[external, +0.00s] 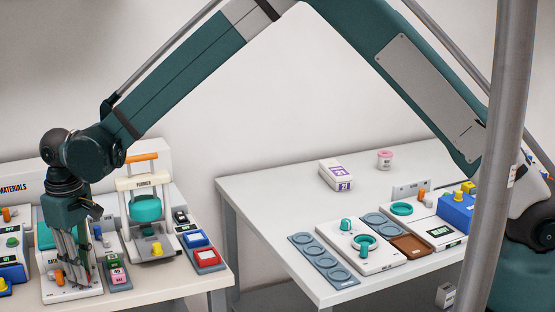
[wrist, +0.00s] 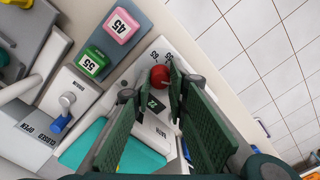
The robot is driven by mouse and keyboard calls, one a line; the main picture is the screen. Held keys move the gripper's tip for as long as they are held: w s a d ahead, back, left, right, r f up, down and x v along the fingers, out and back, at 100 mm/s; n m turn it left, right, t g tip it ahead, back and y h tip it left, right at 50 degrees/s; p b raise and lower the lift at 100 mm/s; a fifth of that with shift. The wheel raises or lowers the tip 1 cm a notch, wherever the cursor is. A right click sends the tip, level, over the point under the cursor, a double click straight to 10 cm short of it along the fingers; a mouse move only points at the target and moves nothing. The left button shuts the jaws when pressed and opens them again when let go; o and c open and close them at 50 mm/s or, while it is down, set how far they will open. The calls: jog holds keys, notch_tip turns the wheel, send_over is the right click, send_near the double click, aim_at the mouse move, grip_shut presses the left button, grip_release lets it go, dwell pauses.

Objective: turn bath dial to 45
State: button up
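The bath unit is a white panel (external: 86,294) at the front left of the left table; it also shows in the wrist view (wrist: 166,52). A round red dial (wrist: 160,76) sits on it, with small printed numbers near it and a dark display (wrist: 156,103) reading 22. A teal area (wrist: 95,145) lies beside it. My gripper (external: 76,280) points down over the panel. In the wrist view my gripper (wrist: 152,85) is open, its fingers apart near either side of the dial. I cannot tell whether they touch it. The fingers partly cover the panel.
A pink block marked 45 (wrist: 122,25) and a green block marked 55 (wrist: 92,62) sit in a rack beside the panel. A blue-tipped lever (wrist: 60,122) stands close by. The former unit (external: 148,215) stands behind right. A gap separates the right table (external: 270,200).

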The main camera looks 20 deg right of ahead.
jog(key=shift+n, duration=0.4)
jog(key=n+b, duration=0.1)
jog(key=n, duration=0.2)
jog(key=shift+b, duration=0.35)
jog(key=shift+n+b, duration=0.5)
jog(key=shift+n, duration=1.5)
jog(key=o, duration=0.6)
jog(key=shift+r, duration=0.1)
notch_tip(320, 180, up, 12)
